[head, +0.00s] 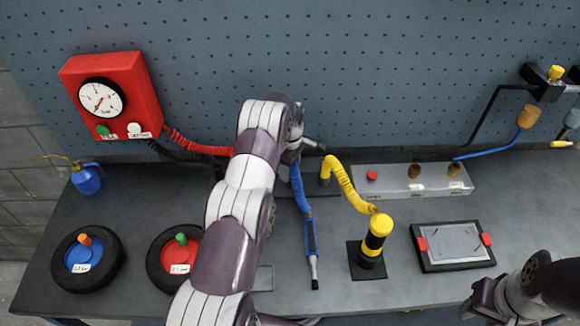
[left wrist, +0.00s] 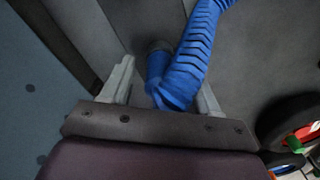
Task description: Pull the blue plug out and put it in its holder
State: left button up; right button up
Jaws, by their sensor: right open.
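In the left wrist view a blue plug (left wrist: 157,68) with a thick ribbed blue hose (left wrist: 192,52) sits between the fingers of my left gripper (left wrist: 165,88). A gap shows between the left finger and the plug; the right finger is close beside the hose, and I cannot tell if it touches. The plug's far end meets a dark round collar. In the head view my left gripper (head: 308,146) is at the back of the bench, and my arm hides the plug there. The blue hose (head: 299,188) shows below it. My right gripper (head: 480,303) is at the lower right, away from the plug. I cannot identify the plug's holder.
A yellow hose (head: 345,185) runs to a yellow-and-black post (head: 372,240). A grey box (head: 395,183) with brass fittings stands behind a framed plate (head: 452,246). Two wheels, a red gauge box (head: 115,90) and an oil can (head: 87,178) are left.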

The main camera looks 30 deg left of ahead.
pick_arm(q)
jog(key=shift+r, duration=0.15)
notch_tip(320, 180, up, 3)
jog(key=shift+w+f+b, duration=0.1)
jog(key=shift+b, duration=0.8)
notch_tip(320, 180, up, 3)
jog(key=shift+r+p, duration=0.1)
jog(key=shift+p, duration=0.2)
notch_tip(320, 180, up, 6)
jog(key=p, duration=0.6)
jog(key=shift+r+p, duration=0.25)
jog(key=shift+p, duration=0.15)
